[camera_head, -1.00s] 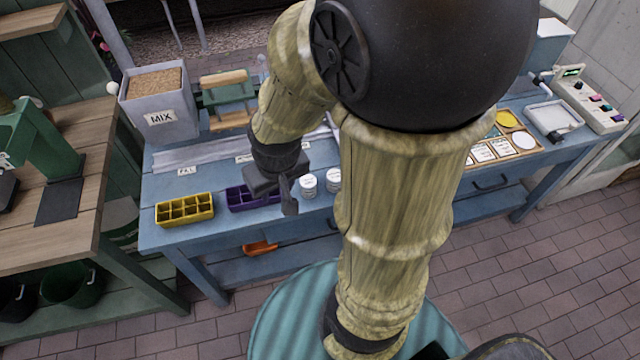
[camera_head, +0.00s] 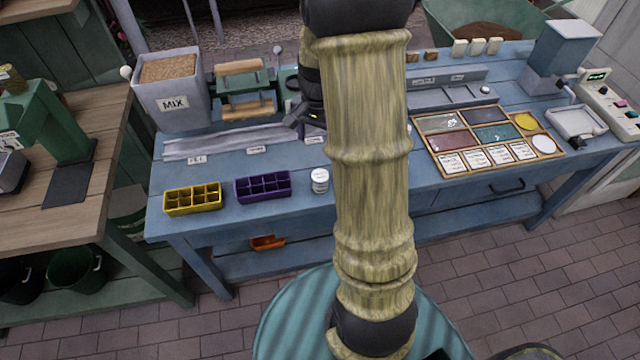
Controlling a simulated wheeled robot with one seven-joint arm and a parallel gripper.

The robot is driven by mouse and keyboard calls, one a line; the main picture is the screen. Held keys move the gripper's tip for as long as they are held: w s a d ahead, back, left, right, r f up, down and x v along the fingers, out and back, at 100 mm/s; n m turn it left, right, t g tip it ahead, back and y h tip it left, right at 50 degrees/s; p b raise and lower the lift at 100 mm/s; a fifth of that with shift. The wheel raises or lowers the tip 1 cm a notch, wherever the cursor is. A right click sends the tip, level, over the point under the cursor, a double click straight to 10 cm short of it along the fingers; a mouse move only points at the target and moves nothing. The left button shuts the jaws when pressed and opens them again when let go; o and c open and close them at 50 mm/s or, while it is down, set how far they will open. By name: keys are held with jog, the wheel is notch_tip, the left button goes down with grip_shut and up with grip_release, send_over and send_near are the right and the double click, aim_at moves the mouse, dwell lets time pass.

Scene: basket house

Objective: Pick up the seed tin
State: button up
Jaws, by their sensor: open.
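A small white seed tin (camera_head: 320,181) with a label stands upright near the front edge of the blue bench, just left of my arm. A second similar tin seen earlier is out of sight, perhaps behind my arm. My gripper (camera_head: 304,118) is dark and partly hidden by my arm. It is above the back part of the bench, up and slightly left of the tin in the picture, apart from it. It is open, and I see nothing held in it.
A purple seed tray (camera_head: 263,188) and a yellow one (camera_head: 193,199) sit left of the tin. A MIX bin (camera_head: 170,103) stands at the back left. A wooden sorting board (camera_head: 487,138) lies to the right. My arm covers the middle of the bench.

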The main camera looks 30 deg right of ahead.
aim_at(320, 175)
jog(key=shift+w+d+f+m, duration=0.25)
jog(key=shift+d+m, duration=0.1)
jog(key=shift+d, duration=0.15)
jog(key=shift+w+d+f+m, duration=0.15)
jog(key=shift+d+f+m, duration=0.05)
jog(key=shift+d+m, duration=0.2)
notch_tip(320, 175, down, 12)
jog(key=shift+f+p, duration=0.15)
jog(key=shift+p, duration=0.35)
jog(key=shift+w+a+f+p, duration=0.1)
jog(key=shift+f+p, duration=0.1)
jog(key=shift+f, duration=0.65)
jog(key=shift+s+a+f+p, duration=0.15)
jog(key=shift+f+p, duration=0.1)
jog(key=shift+f, duration=0.6)
jog(key=shift+w+a+f+p, duration=0.1)
jog(key=shift+w+f+p, duration=0.1)
jog(key=shift+f, duration=0.65)
jog(key=shift+c, duration=0.4)
